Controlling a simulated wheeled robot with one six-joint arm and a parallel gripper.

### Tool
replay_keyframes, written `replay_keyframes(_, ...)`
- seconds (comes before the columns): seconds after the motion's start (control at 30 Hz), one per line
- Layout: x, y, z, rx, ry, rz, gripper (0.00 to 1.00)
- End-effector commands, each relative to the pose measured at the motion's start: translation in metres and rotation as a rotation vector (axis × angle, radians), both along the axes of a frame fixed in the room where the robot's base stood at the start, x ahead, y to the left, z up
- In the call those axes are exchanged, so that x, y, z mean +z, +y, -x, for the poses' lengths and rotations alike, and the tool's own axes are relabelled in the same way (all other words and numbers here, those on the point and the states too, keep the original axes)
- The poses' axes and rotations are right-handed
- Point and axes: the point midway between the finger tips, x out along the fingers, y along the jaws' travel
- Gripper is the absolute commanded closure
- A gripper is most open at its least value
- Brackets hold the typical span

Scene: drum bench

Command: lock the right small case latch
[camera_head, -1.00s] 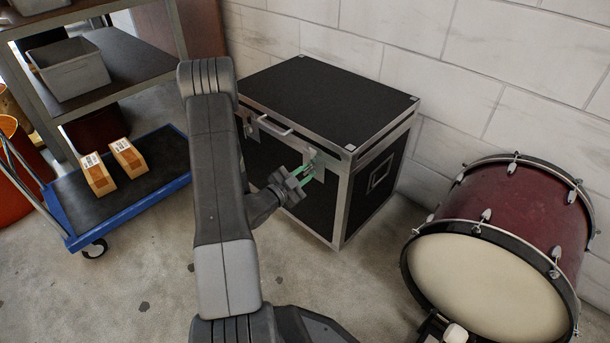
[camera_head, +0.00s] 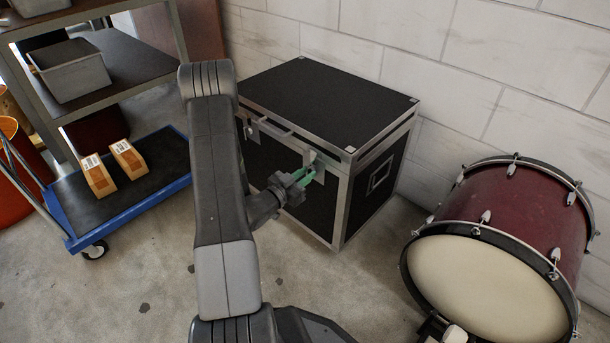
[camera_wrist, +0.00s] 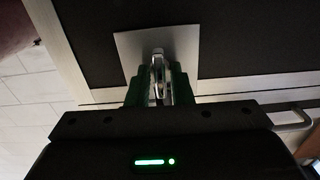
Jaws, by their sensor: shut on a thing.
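The black case (camera_head: 322,102) with silver metal edges stands on the floor against the wall, its lid down. Its right small latch (camera_head: 317,160) is a metal plate high on the front, near the right corner. My gripper (camera_head: 302,177) is at this latch, its green fingers pointing at the plate. In the wrist view the latch plate (camera_wrist: 183,42) lies just beyond my gripper (camera_wrist: 159,82). The fingers are shut on the narrow metal latch piece (camera_wrist: 158,65) between them. The fingers hide part of the latch, and I cannot tell whether it is locked.
A second latch (camera_head: 252,131) and a handle (camera_head: 275,129) are on the case front, left of my gripper. A red bass drum (camera_head: 530,205) stands to the right. A blue cart (camera_head: 130,212) with two boxes and a shelf (camera_head: 120,62) are at left.

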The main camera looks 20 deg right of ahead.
Motion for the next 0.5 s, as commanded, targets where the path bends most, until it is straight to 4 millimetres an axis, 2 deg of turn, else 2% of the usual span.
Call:
replay_keyframes(0.37,-0.0018,0.0006,0.0010,0.000,0.006,-0.002,1.00)
replay_keyframes(0.4,-0.0018,0.0006,0.0010,-0.001,0.006,-0.002,0.72)
replay_keyframes(0.43,-0.0017,0.0006,0.0009,-0.001,0.005,-0.002,0.67)
replay_keyframes(0.5,-0.0015,0.0005,0.0007,0.000,0.005,-0.001,0.67)
